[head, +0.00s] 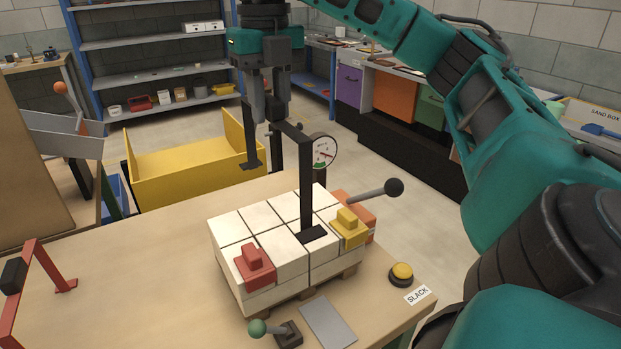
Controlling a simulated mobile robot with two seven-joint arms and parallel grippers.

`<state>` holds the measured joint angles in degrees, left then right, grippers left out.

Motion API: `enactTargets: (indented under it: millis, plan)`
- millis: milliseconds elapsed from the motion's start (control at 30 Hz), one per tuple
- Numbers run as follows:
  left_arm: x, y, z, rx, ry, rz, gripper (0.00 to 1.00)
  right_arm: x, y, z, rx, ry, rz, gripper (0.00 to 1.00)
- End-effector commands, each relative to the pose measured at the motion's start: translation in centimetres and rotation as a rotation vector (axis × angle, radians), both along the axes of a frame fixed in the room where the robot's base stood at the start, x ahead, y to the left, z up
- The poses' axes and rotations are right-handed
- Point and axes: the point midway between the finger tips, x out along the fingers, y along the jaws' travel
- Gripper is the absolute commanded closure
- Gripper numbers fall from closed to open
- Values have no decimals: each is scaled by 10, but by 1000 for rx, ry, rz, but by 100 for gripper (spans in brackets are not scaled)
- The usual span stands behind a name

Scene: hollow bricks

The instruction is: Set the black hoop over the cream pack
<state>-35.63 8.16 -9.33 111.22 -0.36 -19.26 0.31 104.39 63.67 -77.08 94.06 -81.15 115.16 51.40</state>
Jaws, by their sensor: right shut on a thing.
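The cream pack (262,222) is a block of cream bricks on a low wooden pallet on the table. A red piece (256,267) and a yellow piece (348,228) sit on its near corners, and an orange piece (357,208) is at its right. My right gripper (274,118) is shut on the top bar of the black hoop (306,185), above the pack's far side. The hoop hangs upright with two footed legs. One foot overlaps the pack's top in view; the other is beyond its far left. Contact cannot be told. My left gripper is out of view.
A red hoop (33,262) stands at the table's left. A dial gauge (322,152) and a black-knobbed lever (375,192) are behind and right of the pack. The table left of the pack is clear.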

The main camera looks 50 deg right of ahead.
Motion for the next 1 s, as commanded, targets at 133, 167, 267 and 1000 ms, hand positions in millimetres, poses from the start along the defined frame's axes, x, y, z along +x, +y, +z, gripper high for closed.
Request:
enactTargets:
  millis: [133,167,267,1000]
  plan:
    - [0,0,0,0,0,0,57,-1,1,0,0,0,10,100]
    - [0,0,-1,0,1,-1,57,-1,1,-1,0,0,11,100]
    - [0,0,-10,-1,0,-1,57,-1,1,-15,1,3,14,100]
    - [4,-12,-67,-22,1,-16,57,-1,0,-160,-1,1,11,100]
